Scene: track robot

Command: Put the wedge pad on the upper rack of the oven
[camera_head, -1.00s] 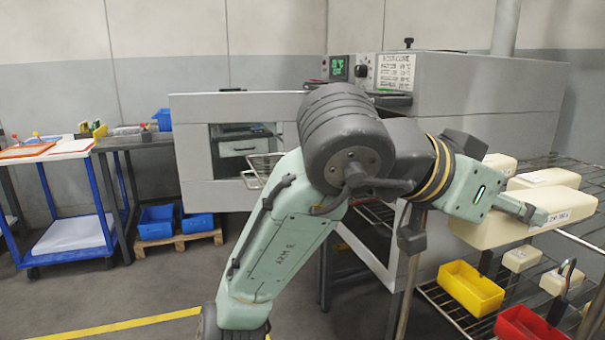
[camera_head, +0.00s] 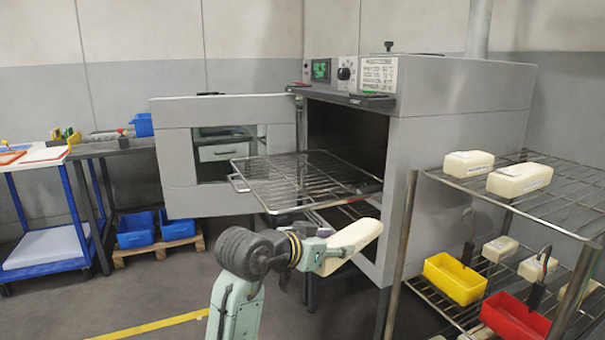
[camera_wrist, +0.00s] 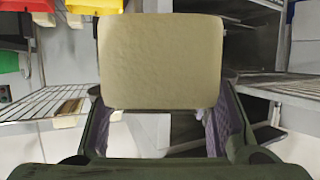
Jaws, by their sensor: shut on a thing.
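The wedge pad (camera_head: 358,236) is a thick cream slab. My gripper (camera_head: 325,256) is shut on it and holds it tilted in the air, in front of the oven (camera_head: 455,125) and below the level of the upper rack. In the wrist view the pad (camera_wrist: 160,62) fills the upper middle, beyond the two fingers of my gripper (camera_wrist: 160,112). The upper rack (camera_head: 290,183) is a bare wire grid pulled out of the oven's open front. Part of a lower rack (camera_head: 345,212) shows beneath it. The pad's taper is hard to tell.
The oven door (camera_head: 175,150) stands open to the left, beside the upper rack. A wire shelf (camera_head: 570,195) at the right bears cream blocks (camera_head: 519,180), with a yellow bin (camera_head: 454,279) and a red bin (camera_head: 514,320) lower down. Open floor lies at the front left.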

